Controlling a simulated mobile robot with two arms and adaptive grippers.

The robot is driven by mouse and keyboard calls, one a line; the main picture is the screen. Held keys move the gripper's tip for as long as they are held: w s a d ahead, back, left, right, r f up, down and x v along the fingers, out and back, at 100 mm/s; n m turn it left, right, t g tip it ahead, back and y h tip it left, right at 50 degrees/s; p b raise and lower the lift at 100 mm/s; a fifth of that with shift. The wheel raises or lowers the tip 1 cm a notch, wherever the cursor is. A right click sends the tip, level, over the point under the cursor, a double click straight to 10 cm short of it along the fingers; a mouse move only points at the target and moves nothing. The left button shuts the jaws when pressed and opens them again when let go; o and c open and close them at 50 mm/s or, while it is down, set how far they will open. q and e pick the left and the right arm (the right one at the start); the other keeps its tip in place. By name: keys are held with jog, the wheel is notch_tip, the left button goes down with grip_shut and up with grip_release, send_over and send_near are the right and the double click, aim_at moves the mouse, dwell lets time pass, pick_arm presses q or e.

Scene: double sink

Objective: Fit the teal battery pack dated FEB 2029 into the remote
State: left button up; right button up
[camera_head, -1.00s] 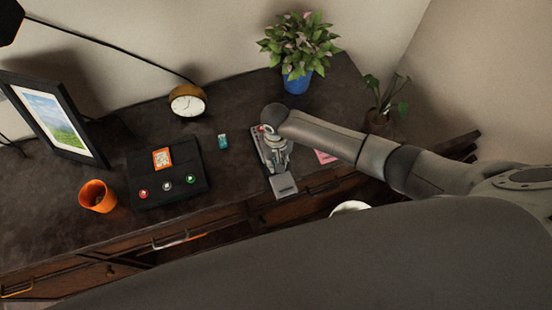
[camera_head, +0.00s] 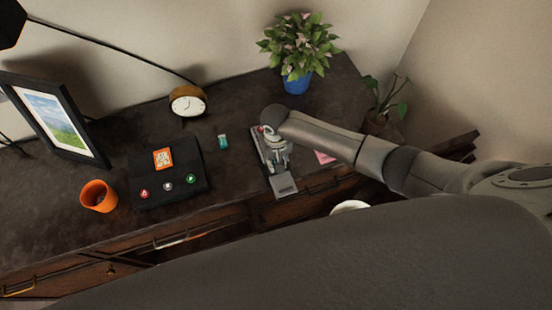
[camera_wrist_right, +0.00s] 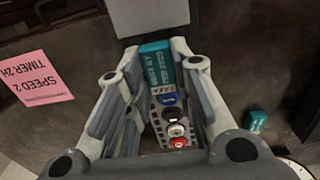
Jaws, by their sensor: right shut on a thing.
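The grey remote (camera_head: 257,147) lies on the dark desk beneath my right gripper (camera_head: 279,169). In the right wrist view, its buttoned body (camera_wrist_right: 158,113) shows between the fingers. My right gripper (camera_wrist_right: 158,48) is shut on a teal battery pack (camera_wrist_right: 158,64) with white print that reads FEB 2029, at the remote's near end. Whether the pack is seated or just above the remote I cannot tell. A second teal pack (camera_head: 223,142) lies apart on the desk, and it also shows in the right wrist view (camera_wrist_right: 256,121). My left gripper is out of view.
A grey plate (camera_head: 284,186) lies by the desk's front edge, at the remote's near end. A pink note (camera_head: 325,157) is to the right. A black button box (camera_head: 190,165), orange cup (camera_head: 98,196), clock (camera_head: 188,101) and blue-potted plant (camera_head: 296,82) stand around.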

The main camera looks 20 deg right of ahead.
jog(key=shift+p, duration=0.3)
jog(key=shift+f+b, duration=0.95)
jog(key=shift+f, duration=0.45)
jog(key=o, duration=1.1)
jog(key=shift+c, duration=0.2)
jog(key=shift+r, duration=0.1)
notch_tip(320, 180, up, 12)
